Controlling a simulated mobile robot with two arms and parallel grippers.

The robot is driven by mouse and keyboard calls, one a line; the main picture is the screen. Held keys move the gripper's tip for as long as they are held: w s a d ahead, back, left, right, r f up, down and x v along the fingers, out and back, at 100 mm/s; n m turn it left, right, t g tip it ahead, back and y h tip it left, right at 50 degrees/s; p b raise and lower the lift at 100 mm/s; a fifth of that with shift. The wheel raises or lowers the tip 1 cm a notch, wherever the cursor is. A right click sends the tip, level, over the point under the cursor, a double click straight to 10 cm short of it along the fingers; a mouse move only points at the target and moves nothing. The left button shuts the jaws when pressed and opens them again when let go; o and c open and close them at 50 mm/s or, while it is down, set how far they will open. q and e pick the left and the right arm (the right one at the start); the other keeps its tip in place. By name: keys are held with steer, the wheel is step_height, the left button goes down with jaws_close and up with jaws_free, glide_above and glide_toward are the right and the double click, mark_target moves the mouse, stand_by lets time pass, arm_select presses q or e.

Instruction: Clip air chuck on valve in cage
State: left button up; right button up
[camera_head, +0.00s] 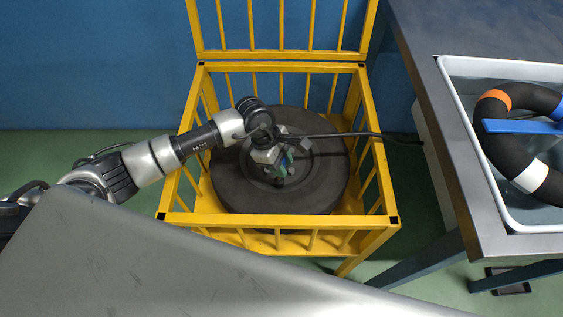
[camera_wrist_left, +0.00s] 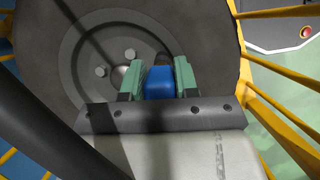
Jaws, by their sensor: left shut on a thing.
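A yellow cage (camera_head: 282,219) stands open at the top, its lid raised at the back. A dark wheel (camera_head: 325,185) lies flat inside it. My left gripper (camera_head: 285,168) reaches into the cage over the wheel's hub. In the left wrist view the left gripper (camera_wrist_left: 158,80) has its green fingers shut on a blue air chuck (camera_wrist_left: 159,83), close to the hub (camera_wrist_left: 95,65). The valve cannot be made out; the chuck and fingers cover that part of the hub. My right gripper is not in view.
A black hose (camera_head: 350,135) runs from near my wrist over the cage's right side. A metal table (camera_head: 445,110) at right holds a white water tub (camera_head: 447,75) with a black inner tube (camera_head: 492,140). A grey metal surface (camera_head: 200,265) fills the front.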

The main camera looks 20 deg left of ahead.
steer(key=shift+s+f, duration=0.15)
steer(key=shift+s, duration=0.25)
arm_select(q)
steer(key=shift+f, duration=0.15)
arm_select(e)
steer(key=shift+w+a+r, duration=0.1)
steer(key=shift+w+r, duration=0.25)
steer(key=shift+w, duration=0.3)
arm_select(q)
steer(key=shift+f, duration=0.1)
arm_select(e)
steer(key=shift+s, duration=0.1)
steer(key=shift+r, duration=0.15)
arm_select(q)
steer(key=shift+f+b, duration=0.1)
steer(key=shift+b, duration=0.2)
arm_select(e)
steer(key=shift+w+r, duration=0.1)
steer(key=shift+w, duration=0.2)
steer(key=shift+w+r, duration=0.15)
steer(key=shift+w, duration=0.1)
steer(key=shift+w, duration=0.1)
